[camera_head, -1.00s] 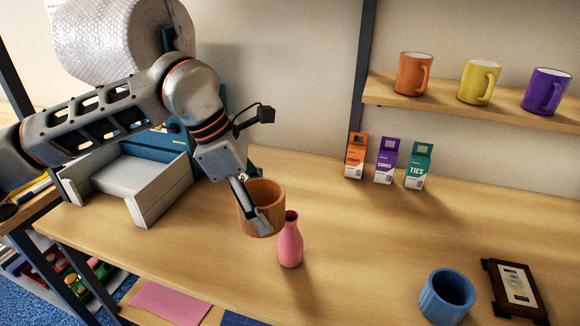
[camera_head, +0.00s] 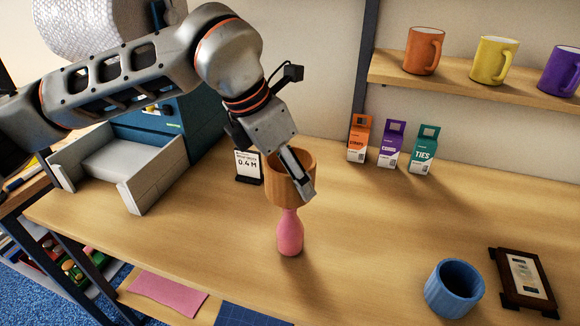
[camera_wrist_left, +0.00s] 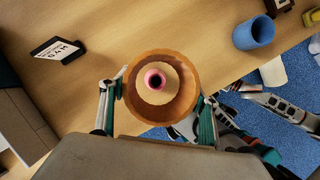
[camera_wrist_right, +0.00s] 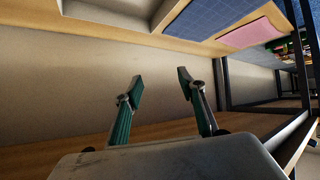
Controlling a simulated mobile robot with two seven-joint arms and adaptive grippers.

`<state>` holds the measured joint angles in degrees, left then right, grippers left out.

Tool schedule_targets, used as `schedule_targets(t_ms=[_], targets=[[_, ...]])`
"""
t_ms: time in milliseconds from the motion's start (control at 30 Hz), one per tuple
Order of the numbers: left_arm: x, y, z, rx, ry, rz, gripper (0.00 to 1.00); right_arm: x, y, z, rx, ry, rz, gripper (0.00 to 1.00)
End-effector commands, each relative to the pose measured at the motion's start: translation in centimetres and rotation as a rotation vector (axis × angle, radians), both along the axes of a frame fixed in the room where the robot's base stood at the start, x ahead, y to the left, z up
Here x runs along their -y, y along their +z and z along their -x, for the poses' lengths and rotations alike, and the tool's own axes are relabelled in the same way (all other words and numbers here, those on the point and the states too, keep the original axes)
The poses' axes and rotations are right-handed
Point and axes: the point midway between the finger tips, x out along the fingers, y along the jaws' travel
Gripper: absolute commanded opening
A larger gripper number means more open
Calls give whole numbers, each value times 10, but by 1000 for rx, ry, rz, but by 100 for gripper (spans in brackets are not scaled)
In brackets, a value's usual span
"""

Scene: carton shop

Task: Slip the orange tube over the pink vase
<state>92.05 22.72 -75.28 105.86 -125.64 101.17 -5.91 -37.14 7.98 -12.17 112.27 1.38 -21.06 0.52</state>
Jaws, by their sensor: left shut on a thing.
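The orange tube (camera_head: 284,190), open at both ends, is held upright over the pink vase (camera_head: 290,236). My left gripper (camera_head: 300,184) is shut on its wall, with one finger visible on the near side. The vase stands upright on the bench, its mouth hidden at the tube's lower edge; I cannot tell whether its tip is inside. In the left wrist view the vase's mouth (camera_wrist_left: 155,80) shows through the tube (camera_wrist_left: 186,106), slightly up and left of its middle.
A blue cup (camera_head: 454,290) and a dark picture frame (camera_head: 525,281) lie at front right. A small sign (camera_head: 248,167) stands behind the tube. Small boxes (camera_head: 390,146) stand at the back. Mugs (camera_head: 494,62) sit on a shelf. The bench around the vase is clear.

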Motion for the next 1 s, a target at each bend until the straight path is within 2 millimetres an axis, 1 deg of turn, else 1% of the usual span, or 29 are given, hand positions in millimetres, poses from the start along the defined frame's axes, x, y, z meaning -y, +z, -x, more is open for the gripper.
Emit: schedule_targets(t_ms=[33,400,1000], targets=[[0,-6,0,-2,0,0,53,0,-5,1,-4,0,1,40],[0,-33,0,-3,1,1,53,0,-24,6,-16,0,1,40],[0,-76,0,-2,0,0,53,4,-45,7,-22,4,19,40]])
